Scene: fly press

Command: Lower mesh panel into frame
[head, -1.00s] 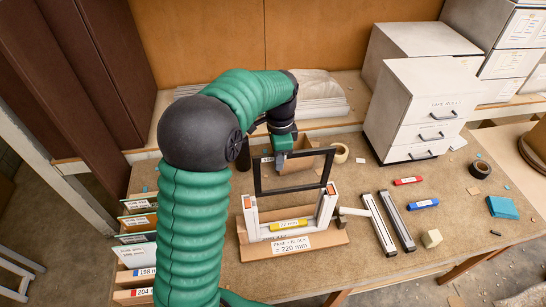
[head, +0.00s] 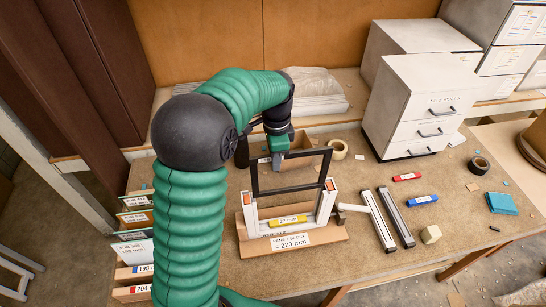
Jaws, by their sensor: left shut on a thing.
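A dark-rimmed mesh panel (head: 290,189) hangs upright, its open middle showing the bench behind. My left gripper (head: 279,153) is shut on its top edge, reaching in from behind. The frame (head: 247,217) is a white U-shaped holder with two uprights with orange marks near their tops, standing on a wooden base. The panel's lower edge is around the height of the upright tops and appears between them; I cannot tell how far it is inside the slots. A yellow block marked 22 mm (head: 288,220) lies at the frame's bottom. My right gripper is not in view.
A white drawer cabinet (head: 415,110) stands at back right. Labelled panels (head: 135,218) stand in a rack at left.

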